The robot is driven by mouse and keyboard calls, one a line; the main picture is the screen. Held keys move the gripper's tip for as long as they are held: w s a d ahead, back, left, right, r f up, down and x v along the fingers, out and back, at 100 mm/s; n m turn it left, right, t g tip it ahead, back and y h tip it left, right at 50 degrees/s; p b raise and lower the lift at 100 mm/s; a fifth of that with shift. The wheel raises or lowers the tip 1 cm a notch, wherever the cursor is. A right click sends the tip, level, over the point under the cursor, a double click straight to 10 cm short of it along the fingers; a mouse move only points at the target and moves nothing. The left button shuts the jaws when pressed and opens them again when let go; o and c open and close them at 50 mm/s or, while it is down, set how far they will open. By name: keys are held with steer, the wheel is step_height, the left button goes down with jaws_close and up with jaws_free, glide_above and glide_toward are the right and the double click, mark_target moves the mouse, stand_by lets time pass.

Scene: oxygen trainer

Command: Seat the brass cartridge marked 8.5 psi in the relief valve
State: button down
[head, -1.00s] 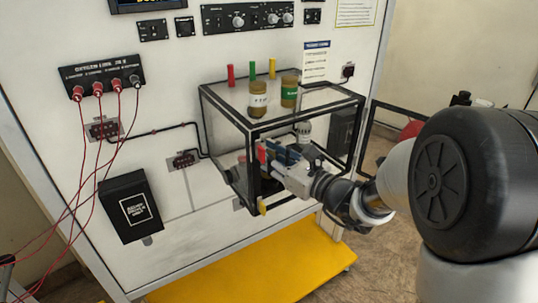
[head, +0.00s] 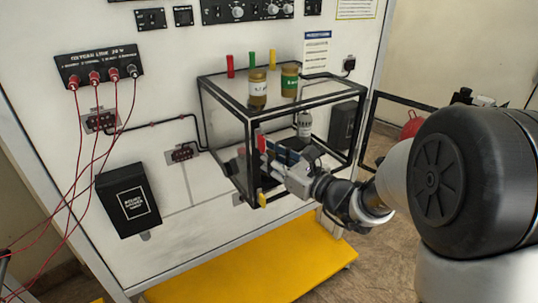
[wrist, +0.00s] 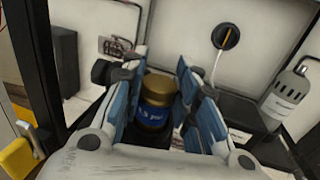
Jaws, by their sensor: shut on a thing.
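My gripper (wrist: 160,85) is shut on a brass cartridge (wrist: 157,86) with a blue label, held upright between its blue finger pads. The label ends in "psi", but its number is not clear. In the head view, my gripper (head: 280,155) reaches through the open front of the clear, black-framed enclosure (head: 253,122); the cartridge cannot be made out there. What lies under the cartridge is hidden by it and the fingers. I cannot identify the relief valve. Two other brass cartridges stand on the enclosure top, one with a white label (head: 257,90) and one with a green label (head: 289,80).
A grey labelled cylinder (wrist: 288,92) stands to the right inside the enclosure. A black knob (wrist: 225,37) is on the back wall. A dark box (wrist: 65,62) is at left. Black frame bars and a yellow corner piece (head: 263,200) border the opening.

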steer(key=c, duration=1.2)
jaws_free()
steer(key=shift+f, duration=0.1)
steer(key=v, duration=1.2)
steer(key=shift+s, duration=0.1)
